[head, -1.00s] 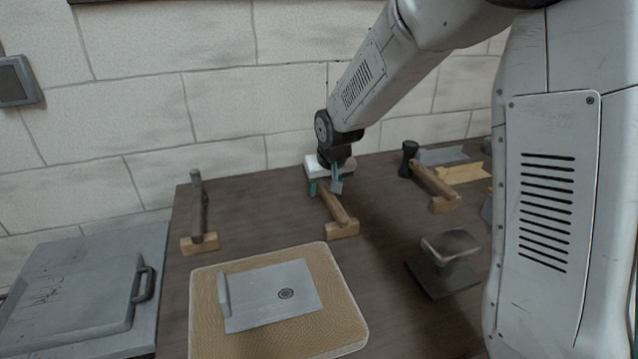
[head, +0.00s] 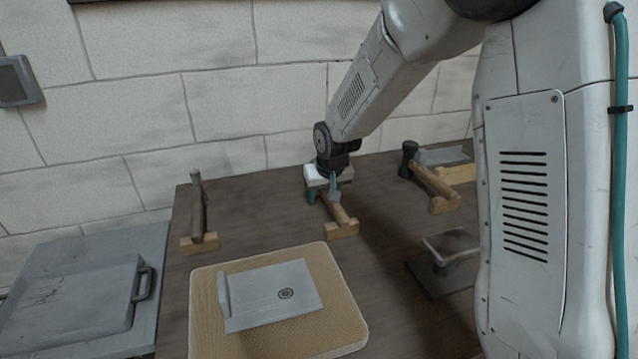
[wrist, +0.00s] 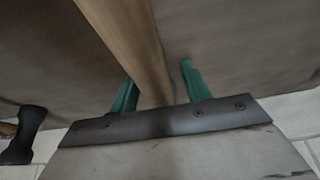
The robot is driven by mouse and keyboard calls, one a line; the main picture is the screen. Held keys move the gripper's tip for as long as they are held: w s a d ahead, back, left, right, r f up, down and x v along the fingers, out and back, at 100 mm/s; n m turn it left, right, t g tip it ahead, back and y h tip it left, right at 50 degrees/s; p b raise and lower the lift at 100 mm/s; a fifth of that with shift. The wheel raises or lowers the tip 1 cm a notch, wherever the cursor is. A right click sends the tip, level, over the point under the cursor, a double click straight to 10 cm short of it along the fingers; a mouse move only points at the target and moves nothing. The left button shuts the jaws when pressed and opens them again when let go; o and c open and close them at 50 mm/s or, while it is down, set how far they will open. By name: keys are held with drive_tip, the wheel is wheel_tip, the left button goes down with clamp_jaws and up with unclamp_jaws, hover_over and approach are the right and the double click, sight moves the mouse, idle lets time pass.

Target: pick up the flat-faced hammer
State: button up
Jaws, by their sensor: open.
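Three hammers lie on the brown bench, each with its handle on a wooden block. The middle hammer (head: 339,214) is below my gripper (head: 323,192); its head is hidden, so I cannot tell its face. The left hammer (head: 197,210) has a narrow grey-brown head at the far end. The right hammer (head: 432,181) has a dark, blunt head. In the wrist view, my gripper (wrist: 160,82) is open, its green fingers on either side of the middle hammer's wooden handle (wrist: 137,40). I cannot tell whether they touch it.
A tan mat (head: 345,315) with a grey plate (head: 265,300) lies in front. A grey lidded case (head: 75,300) is at left. A dark stand (head: 445,262) is at right, and a wall (head: 200,90) rises behind. Bare bench (head: 255,215) separates the left and middle hammers.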

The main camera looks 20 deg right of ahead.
clamp_jaws()
